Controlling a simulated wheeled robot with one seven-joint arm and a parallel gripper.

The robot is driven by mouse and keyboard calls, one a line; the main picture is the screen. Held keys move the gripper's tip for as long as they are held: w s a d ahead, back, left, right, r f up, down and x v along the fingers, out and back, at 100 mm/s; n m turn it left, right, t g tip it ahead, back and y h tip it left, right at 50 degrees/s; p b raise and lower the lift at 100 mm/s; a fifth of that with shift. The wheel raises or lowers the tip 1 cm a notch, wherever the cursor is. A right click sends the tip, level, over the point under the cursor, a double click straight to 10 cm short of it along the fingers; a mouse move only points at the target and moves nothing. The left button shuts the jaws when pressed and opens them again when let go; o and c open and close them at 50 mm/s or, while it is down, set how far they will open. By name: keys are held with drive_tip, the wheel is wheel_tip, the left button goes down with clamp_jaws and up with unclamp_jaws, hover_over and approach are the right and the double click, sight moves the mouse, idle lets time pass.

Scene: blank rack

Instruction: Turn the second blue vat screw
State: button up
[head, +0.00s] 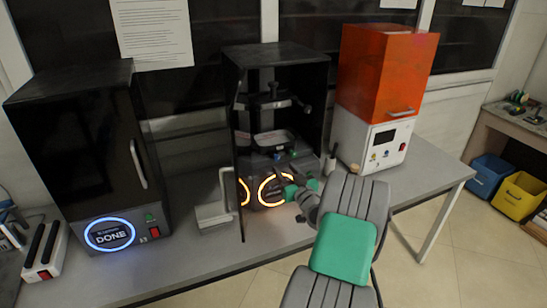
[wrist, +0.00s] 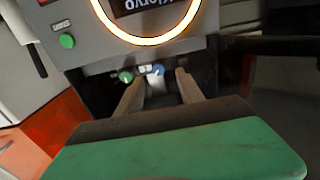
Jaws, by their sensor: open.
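The black printer (head: 318,75) stands open in the middle of the bench, with an orange-lit ring on its base. The wrist view is upside down and shows a small blue screw (wrist: 158,70) beside a green knob (wrist: 126,76), near the glowing ring (wrist: 150,41). My gripper (wrist: 161,77) is open and empty, its two fingers on either side of the blue screw. The left finger is close to the green knob. I cannot tell whether the fingers touch the screw.
A black machine with a blue ring reading DONE (head: 110,234) stands at the left. An orange-hooded printer (head: 385,75) stands to the right. Blue (head: 490,172) and yellow (head: 518,195) bins are at the far right.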

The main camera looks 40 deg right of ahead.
sight(278, 159)
drive_tip(key=x, duration=0.3)
drive_tip(key=p+x, duration=0.1)
drive_tip(key=x, duration=0.2)
drive_tip(key=shift+d+f+p, duration=0.1)
drive_tip(key=shift+d+p, duration=0.15)
drive_tip(key=shift+p, duration=0.05)
drive_tip(key=shift+c, duration=0.3)
clamp_jaws()
